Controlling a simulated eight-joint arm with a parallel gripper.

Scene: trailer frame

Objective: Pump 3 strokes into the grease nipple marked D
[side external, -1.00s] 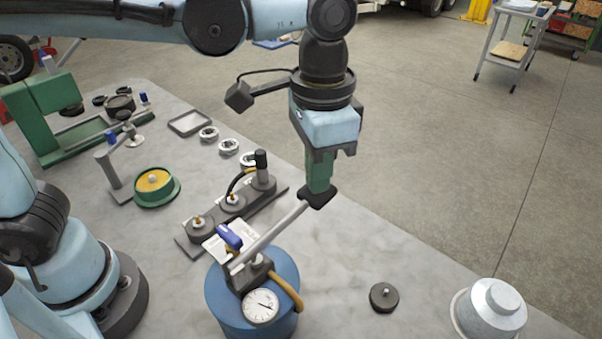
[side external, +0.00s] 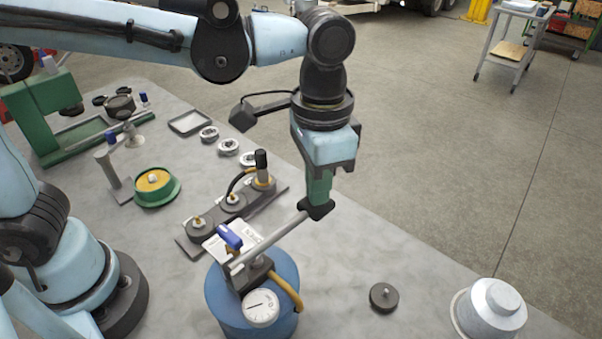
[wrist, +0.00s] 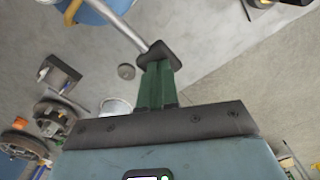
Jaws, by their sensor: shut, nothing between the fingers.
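The grease pump is a blue drum (side external: 222,300) with a round dial gauge (side external: 262,307), a yellow hose (side external: 290,290) and a long grey lever (side external: 270,240). My gripper (side external: 318,208) has green fingers, shut and empty, at the lever's outer end, seemingly pressing on it from above; the dark end piece hides the exact contact. The wrist view also shows the lever (wrist: 125,30) running to the fingers. Behind the drum stands a dark nipple block (side external: 215,222) with several fittings. A tall black coupler with a black hose (side external: 261,160) sits at its far end. Letters are unreadable.
A blue-handled part (side external: 230,236) and white card (side external: 215,248) stand behind the lever. A green-rimmed dish (side external: 155,190), rings and a green stand (side external: 45,110) are left. Table right of the lever is mostly clear.

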